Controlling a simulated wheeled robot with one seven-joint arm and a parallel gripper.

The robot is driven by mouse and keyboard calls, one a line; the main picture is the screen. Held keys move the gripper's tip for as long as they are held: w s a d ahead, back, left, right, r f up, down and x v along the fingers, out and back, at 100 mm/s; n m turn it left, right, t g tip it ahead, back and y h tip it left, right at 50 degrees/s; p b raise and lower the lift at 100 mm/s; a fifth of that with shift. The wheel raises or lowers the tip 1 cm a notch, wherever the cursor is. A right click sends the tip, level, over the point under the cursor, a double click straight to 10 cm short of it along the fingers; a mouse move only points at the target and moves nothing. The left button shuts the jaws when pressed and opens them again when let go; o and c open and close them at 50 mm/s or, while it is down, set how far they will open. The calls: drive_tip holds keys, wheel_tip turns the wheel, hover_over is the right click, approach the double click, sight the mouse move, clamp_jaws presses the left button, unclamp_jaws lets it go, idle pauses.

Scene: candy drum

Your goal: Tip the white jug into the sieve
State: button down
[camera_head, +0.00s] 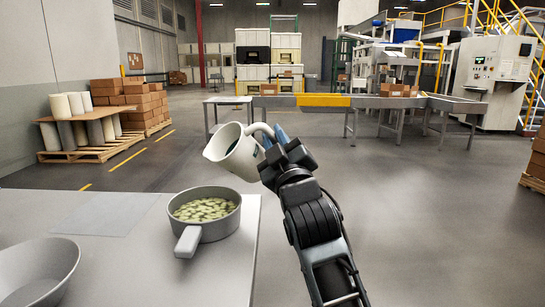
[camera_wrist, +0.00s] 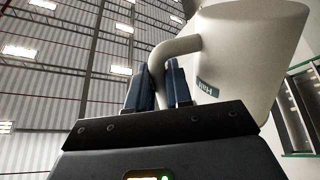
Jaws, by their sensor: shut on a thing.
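My gripper (camera_head: 266,140) is shut on the handle of the white jug (camera_head: 243,158). In the head view the jug is in the air, tilted with its mouth to the left. It appears above and to the right of a grey round pan with a short handle (camera_head: 222,226), which looks like the sieve; its mesh cannot be made out. Pale green pieces fill part of this pan. No stream shows from the jug, and its contents are hidden. In the wrist view both fingers (camera_wrist: 161,88) flank the handle of the jug (camera_wrist: 245,50), which bears a small dark label.
The pan stands near the right edge of a light grey table (camera_head: 130,260). A wide grey bowl (camera_head: 35,275) is at the table's left front, and a flat pale sheet (camera_head: 110,213) lies behind. Open floor is to the right; a conveyor (camera_head: 330,101) stands far behind.

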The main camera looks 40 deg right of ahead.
drive_tip(key=shift+d+f+m+g+h+b, duration=0.2)
drive_tip(key=shift+m+g, duration=0.1)
drive_tip(key=shift+m, duration=0.25)
drive_tip(key=shift+d+f+m+g+h+b, duration=0.1)
drive_tip(key=shift+d+f+m+g+h, duration=0.15)
drive_tip(key=shift+m, duration=0.3)
drive_tip(key=shift+a+r, duration=0.1)
drive_tip(key=shift+r, duration=0.05)
drive_tip(key=shift+s+a+f+m+g+b, duration=0.1)
drive_tip(key=shift+a+f+m+g+b, duration=0.15)
drive_tip(key=shift+f+m+g, duration=0.75)
drive_tip(key=shift+s+a+f+m+g+b, duration=0.1)
drive_tip(key=shift+a+f+m+g, duration=0.35)
drive_tip(key=shift+m, duration=1.1)
drive_tip(key=shift+a+f+m+g+b, duration=0.15)
drive_tip(key=shift+f+m+g, duration=0.4)
drive_tip(key=shift+m+g, duration=0.55)
wheel_tip(320, 180, up, 3)
drive_tip(key=p, duration=0.2)
drive_tip(key=shift+p, duration=0.4)
